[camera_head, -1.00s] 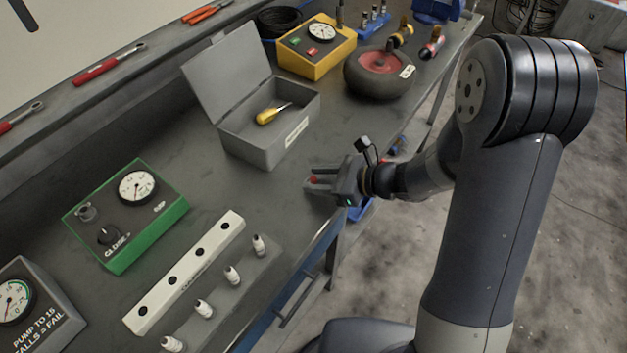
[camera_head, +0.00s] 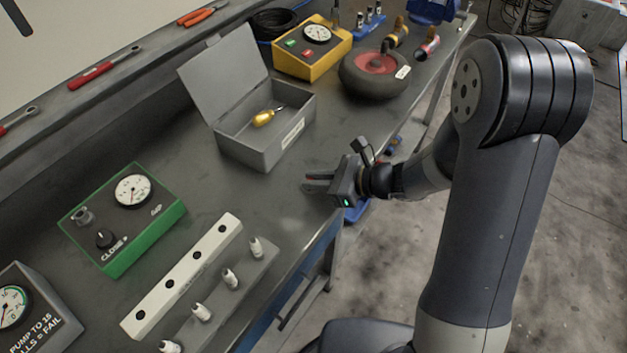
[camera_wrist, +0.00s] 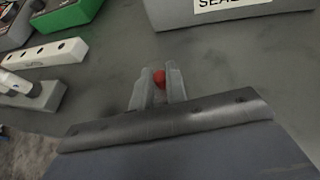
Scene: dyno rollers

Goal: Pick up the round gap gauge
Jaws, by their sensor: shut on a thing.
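My gripper (camera_head: 318,181) is low over the front edge of the grey bench, in front of the open grey box. Its pale fingers are shut on a small red round thing, which I take for the round gap gauge (camera_wrist: 159,78). In the wrist view the red thing sits between the fingertips, with the fingers on its left and right. Most of it is hidden by the fingers. In the head view it can hardly be made out. I cannot tell whether it touches the bench.
A green gauge unit (camera_head: 150,235) and a white bar with holes (camera_head: 183,275) lie to the left. A wheel (camera_head: 372,82) and a yellow gauge unit (camera_head: 290,62) stand beyond. The bench between is clear.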

